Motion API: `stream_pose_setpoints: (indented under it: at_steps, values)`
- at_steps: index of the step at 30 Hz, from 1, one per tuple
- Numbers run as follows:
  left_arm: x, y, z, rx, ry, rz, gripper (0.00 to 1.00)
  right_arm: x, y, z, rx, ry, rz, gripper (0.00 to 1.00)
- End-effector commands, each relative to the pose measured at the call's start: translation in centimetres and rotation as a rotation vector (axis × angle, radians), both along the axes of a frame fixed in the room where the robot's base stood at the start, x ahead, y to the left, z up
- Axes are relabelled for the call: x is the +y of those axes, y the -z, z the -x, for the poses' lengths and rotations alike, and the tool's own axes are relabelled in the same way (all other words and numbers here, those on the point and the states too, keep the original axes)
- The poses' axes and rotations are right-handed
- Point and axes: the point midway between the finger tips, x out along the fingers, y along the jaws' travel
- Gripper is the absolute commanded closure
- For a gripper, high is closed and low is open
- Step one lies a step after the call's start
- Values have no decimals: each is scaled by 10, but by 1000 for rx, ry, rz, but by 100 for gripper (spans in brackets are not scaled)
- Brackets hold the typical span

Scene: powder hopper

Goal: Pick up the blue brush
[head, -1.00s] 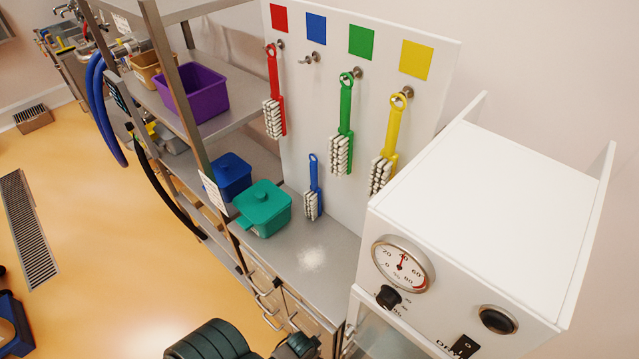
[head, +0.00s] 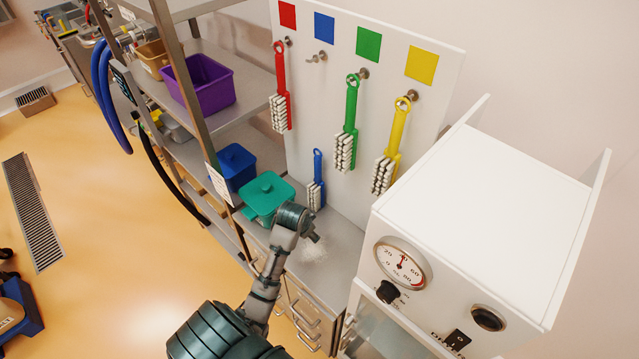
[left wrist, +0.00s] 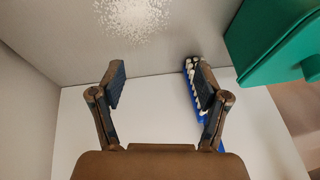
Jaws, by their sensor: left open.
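The blue brush (head: 317,168) stands upright on the grey counter, against or close to the white board, beside the teal lidded box. My left gripper (head: 317,240) is over the counter in front of the brush, its fingers hard to make out in the head view. In the left wrist view my left gripper (left wrist: 160,84) is open with nothing between its fingers. The brush (left wrist: 189,66) shows there behind the right-hand finger, which partly hides it. My right gripper is not in view.
The teal box (head: 267,194) and a blue box (head: 236,165) stand left of the brush. Red (head: 280,90), green (head: 350,120) and yellow (head: 391,150) brushes hang on the board (head: 320,105). A white machine (head: 470,210) stands right. White powder (head: 313,250) lies on the counter.

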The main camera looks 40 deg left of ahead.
Motion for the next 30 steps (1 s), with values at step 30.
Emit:
stream_pose_setpoints:
  at_steps: [30]
  values:
    - [90, -38, -127, -180, 17, 196, 25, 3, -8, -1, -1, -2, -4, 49]
